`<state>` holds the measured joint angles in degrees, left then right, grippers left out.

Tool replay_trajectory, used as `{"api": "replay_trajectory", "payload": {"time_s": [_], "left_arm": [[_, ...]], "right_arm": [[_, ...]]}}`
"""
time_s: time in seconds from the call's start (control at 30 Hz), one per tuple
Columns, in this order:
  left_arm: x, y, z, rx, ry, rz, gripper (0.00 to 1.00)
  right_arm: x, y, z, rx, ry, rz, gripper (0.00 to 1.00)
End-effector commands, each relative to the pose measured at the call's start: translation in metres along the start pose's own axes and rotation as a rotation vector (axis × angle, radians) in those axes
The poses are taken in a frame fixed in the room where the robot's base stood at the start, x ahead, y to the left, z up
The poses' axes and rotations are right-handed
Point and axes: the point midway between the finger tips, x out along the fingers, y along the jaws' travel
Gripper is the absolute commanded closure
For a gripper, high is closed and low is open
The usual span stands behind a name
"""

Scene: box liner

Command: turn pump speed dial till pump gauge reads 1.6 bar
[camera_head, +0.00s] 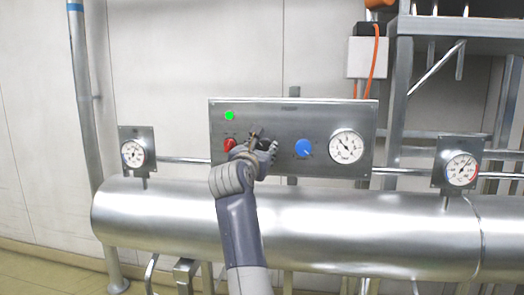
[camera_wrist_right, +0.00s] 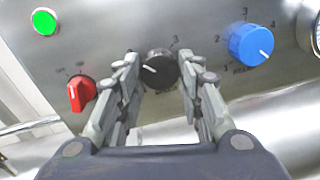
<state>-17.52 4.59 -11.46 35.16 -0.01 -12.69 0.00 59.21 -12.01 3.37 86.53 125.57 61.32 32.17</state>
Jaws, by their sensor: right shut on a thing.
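My right gripper (camera_head: 260,140) is at the metal control panel (camera_head: 320,108). In the right wrist view its two fingers (camera_wrist_right: 160,68) are on either side of a black dial (camera_wrist_right: 160,72) and shut on it. In the head view the gripper hides most of the black dial. My left gripper is not in view.
A blue dial (camera_head: 303,148) is right of the black one, and a red switch (camera_head: 230,144) is left under a lit green lamp (camera_head: 229,116). A shiny tank (camera_head: 330,230) lies below. Separate gauges (camera_head: 133,153) (camera_head: 461,169) stand at both sides.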

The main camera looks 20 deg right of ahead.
Motion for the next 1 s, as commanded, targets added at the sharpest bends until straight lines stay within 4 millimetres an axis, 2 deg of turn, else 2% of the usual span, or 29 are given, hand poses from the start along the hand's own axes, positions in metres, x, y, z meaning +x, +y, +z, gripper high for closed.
{"api": "replay_trajectory", "payload": {"time_s": [0.27,1.0], "left_arm": [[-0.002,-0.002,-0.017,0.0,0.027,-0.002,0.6],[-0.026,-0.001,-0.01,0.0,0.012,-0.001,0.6]], "right_arm": [[0.0,0.0,0.0,-0.05,-0.002,0.001,0.89],[0.001,-0.002,0.001,-0.537,-0.032,0.006,0.89]]}}
